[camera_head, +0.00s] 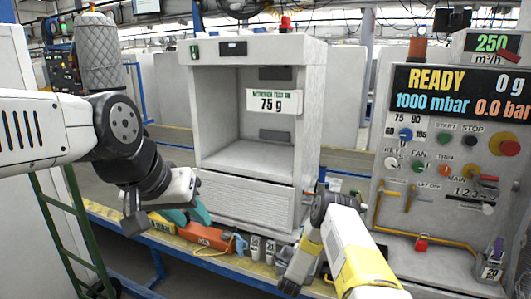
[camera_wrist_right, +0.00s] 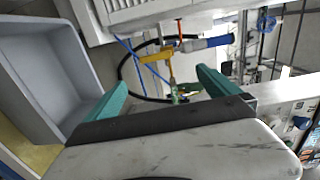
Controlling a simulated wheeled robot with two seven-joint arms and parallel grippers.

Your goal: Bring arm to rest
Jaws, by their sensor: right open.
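My left arm comes in from the left in the head view. My right arm, with a yellow band, comes in from the bottom right and points down along the bench front. Its fingertips are hidden in the head view. In the right wrist view, the right gripper (camera_wrist_right: 160,95) has its teal fingers wide apart with nothing between them.
The open white cabinet (camera_head: 313,130) stands on the bench, with a control panel (camera_head: 395,215) to its right. An orange tool (camera_head: 205,236) and small items lie along the bench front, close to both arms. A grey bin (camera_wrist_right: 25,75) is beside the right gripper.

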